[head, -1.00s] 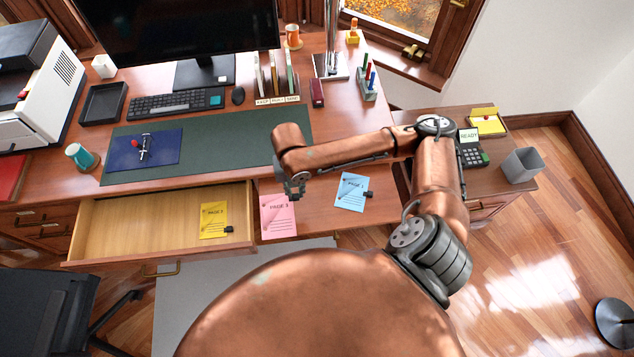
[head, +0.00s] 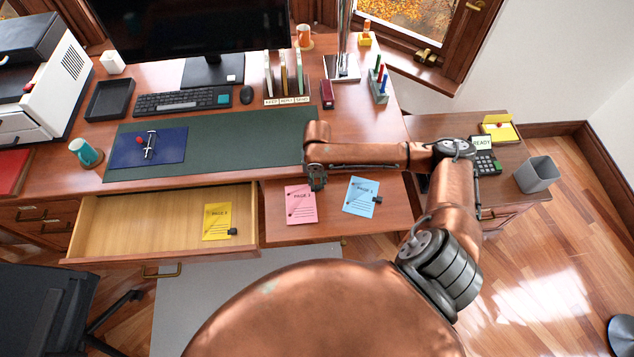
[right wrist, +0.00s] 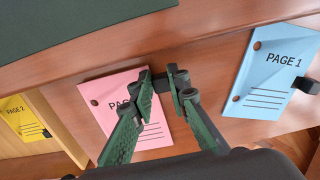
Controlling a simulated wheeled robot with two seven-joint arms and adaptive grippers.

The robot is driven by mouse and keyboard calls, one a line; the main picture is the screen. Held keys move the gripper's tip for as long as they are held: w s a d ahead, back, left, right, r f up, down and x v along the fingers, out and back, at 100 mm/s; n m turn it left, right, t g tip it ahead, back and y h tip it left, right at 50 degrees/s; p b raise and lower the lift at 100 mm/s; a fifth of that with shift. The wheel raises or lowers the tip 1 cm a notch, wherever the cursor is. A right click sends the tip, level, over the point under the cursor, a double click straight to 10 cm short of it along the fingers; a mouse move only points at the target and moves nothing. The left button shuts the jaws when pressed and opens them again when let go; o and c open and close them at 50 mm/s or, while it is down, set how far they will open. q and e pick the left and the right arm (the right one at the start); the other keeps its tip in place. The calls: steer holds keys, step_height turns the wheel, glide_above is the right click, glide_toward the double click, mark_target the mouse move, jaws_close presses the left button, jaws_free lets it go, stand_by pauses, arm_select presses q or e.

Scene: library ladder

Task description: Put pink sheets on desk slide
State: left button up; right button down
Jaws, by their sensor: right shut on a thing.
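The pink sheets (head: 301,205), marked PAGE 3, are over the pulled-out wooden desk slide (head: 335,223), left of the blue sheets (head: 361,197). They look flat; whether they touch the slide or hang just above it I cannot tell. My right gripper (head: 317,184) is at their upper right corner. In the right wrist view my right gripper (right wrist: 164,82) is shut on the black clip at the edge of the pink sheets (right wrist: 108,96), and its fingers cover part of the page. My left gripper is not in view.
The blue sheets, marked PAGE 1 (right wrist: 277,72), lie on the slide to the right. An open drawer (head: 135,220) at the left holds yellow sheets (head: 217,220). A green desk mat (head: 230,140) lies behind. The slide has bare room in front of the sheets.

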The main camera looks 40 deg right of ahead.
steer(key=shift+f, duration=0.25)
steer(key=shift+f, duration=0.15)
steer(key=c, duration=1.8)
jaws_free()
steer(key=shift+c, duration=0.2)
step_height(320, 180, up, 12)
steer(key=p, duration=0.2)
steer(key=shift+r+p, duration=0.25)
steer(key=shift+p, duration=0.15)
